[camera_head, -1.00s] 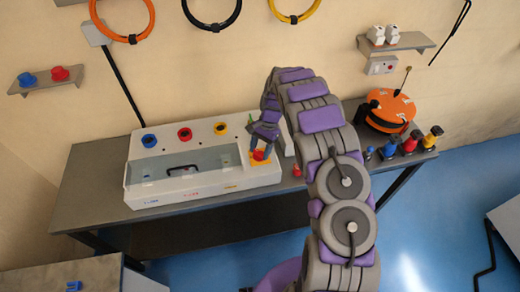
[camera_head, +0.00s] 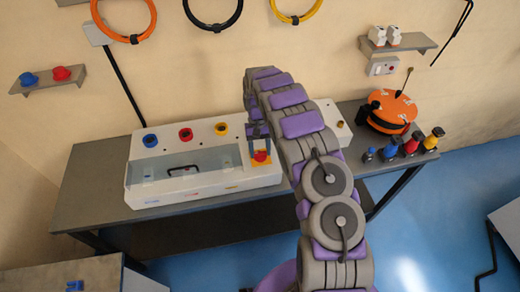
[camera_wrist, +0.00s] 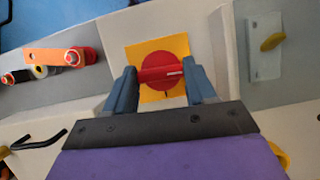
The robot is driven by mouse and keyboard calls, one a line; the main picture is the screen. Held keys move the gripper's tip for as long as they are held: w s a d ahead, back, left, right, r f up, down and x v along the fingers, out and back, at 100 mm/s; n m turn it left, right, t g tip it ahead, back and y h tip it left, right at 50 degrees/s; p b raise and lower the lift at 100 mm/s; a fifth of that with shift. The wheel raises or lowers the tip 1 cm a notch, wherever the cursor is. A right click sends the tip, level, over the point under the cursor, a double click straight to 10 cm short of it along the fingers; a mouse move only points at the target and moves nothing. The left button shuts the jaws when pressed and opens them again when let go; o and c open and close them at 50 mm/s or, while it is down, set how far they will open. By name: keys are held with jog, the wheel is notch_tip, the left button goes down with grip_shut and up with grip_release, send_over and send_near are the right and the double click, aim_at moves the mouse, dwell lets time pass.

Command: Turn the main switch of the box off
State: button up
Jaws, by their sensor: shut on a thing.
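The white box (camera_head: 205,185) stands on the grey table in the head view. Its main switch is a red round knob on a yellow plate at the box's right part (camera_head: 261,156). In the wrist view the red knob (camera_wrist: 160,72) sits in the middle of the yellow square plate (camera_wrist: 147,52), its raised grip bar lying about level across the picture. My gripper (camera_wrist: 162,80) is shut on this bar, one blue-grey finger at each end. In the head view my gripper (camera_head: 259,138) is upright over the switch, partly hiding its plate.
Blue (camera_head: 150,140), red (camera_head: 186,134) and yellow (camera_head: 221,129) round sockets line the box's back. An orange round device (camera_head: 391,112) and several coloured plugs (camera_head: 412,144) stand at the table's right. A black handle (camera_wrist: 40,140) shows in the wrist view.

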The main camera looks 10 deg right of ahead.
jog(key=shift+w+r+n, duration=0.1)
jog(key=shift+w+n, duration=0.05)
jog(key=shift+n, duration=0.25)
jog(key=o, duration=1)
jog(key=shift+o, duration=0.2)
jog(key=p+v, duration=1.5)
jog(key=v, duration=0.2)
jog(key=shift+a, duration=0.3)
jog(key=shift+p, duration=0.4)
jog(key=shift+r, duration=0.2)
